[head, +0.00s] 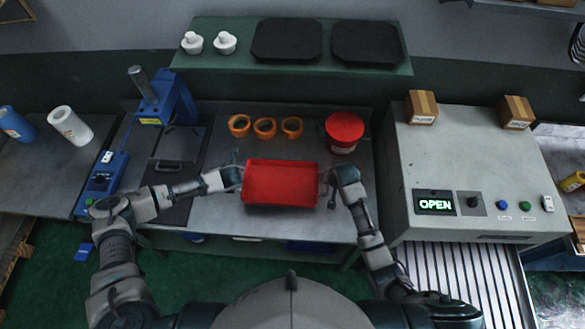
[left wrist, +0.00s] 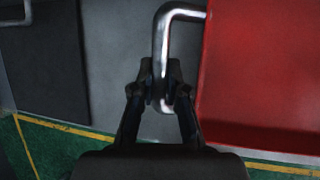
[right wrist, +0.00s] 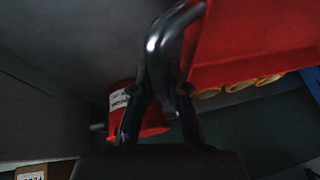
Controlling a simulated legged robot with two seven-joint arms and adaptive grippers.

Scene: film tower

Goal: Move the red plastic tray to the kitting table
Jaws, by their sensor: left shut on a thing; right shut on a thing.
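The red plastic tray (head: 281,184) is at the front middle of the grey workbench, between my two grippers. It looks empty. My left gripper (head: 238,178) is at the tray's left side. In the left wrist view the left gripper (left wrist: 165,92) is shut on the tray's metal handle (left wrist: 162,40). My right gripper (head: 327,178) is at the tray's right side. In the right wrist view the right gripper (right wrist: 170,100) is shut on the other metal handle (right wrist: 168,38). I cannot tell whether the tray touches the bench. I cannot tell which surface is the kitting table.
Several orange rings (head: 265,128) and a red-lidded tub (head: 344,132) stand behind the tray on the workbench (head: 215,215). A blue press (head: 165,105) stands left. A grey machine (head: 450,160) with an OPEN display stands right, above a roller conveyor (head: 465,280).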

